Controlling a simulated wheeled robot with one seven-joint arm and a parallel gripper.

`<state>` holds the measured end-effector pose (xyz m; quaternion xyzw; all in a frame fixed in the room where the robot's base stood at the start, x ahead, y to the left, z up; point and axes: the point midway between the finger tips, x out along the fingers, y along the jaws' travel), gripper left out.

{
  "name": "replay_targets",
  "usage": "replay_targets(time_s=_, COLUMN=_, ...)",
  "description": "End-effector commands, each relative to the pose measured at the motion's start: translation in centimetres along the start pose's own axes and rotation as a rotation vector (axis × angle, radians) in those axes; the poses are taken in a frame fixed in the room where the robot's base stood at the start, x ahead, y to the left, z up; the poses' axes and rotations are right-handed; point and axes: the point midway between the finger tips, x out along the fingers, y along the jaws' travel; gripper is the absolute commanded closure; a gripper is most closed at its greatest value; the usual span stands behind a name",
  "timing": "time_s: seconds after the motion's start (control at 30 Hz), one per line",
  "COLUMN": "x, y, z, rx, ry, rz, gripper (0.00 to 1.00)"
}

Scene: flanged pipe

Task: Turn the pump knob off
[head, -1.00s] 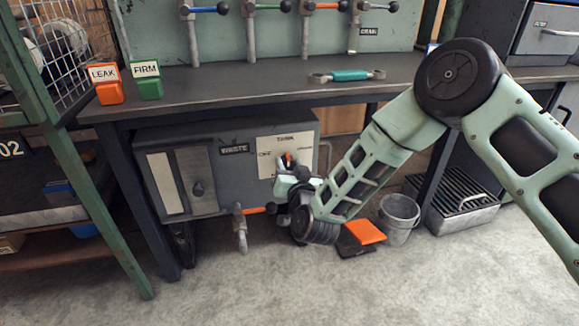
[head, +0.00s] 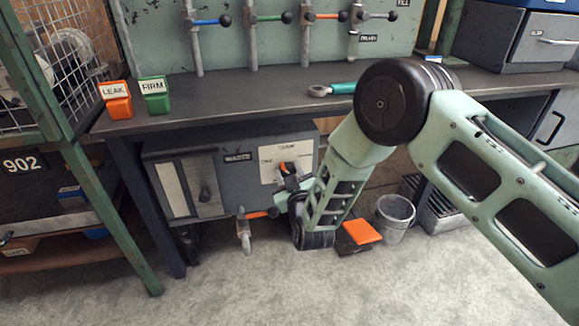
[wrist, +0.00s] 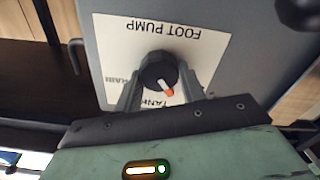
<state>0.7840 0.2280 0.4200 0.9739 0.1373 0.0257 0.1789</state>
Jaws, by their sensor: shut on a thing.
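The pump knob (wrist: 158,70) is dark and round with an orange and white pointer mark. It sits on a white placard (wrist: 112,40) reading FOOT PUMP, upside down in the wrist view, where the pointer faces down and slightly right. In the head view the knob's orange mark (head: 287,166) shows on the front of the grey cabinet under the bench. My gripper (wrist: 160,88) has a finger on each side of the knob and is shut on it. In the head view my gripper (head: 291,184) is at the placard, its fingers small and partly hidden.
The grey cabinet (head: 222,183) hangs below the workbench (head: 240,102). A pipe with an orange lever (head: 260,214) is left of my wrist. A bucket (head: 394,216) and an orange item (head: 362,231) stand on the floor to the right. A dark handle (wrist: 300,12) shows top right.

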Motion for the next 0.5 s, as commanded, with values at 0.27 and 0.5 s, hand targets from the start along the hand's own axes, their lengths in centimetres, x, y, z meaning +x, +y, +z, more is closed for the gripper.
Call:
replay_targets(time_s=0.27, x=-0.12, y=-0.16, z=-0.11, rx=-0.216, ry=-0.002, rz=-0.003, gripper=0.83)
replay_targets(time_s=0.5, x=-0.13, y=-0.2, z=0.08, rx=-0.331, ry=-0.003, rz=-0.003, gripper=0.83)
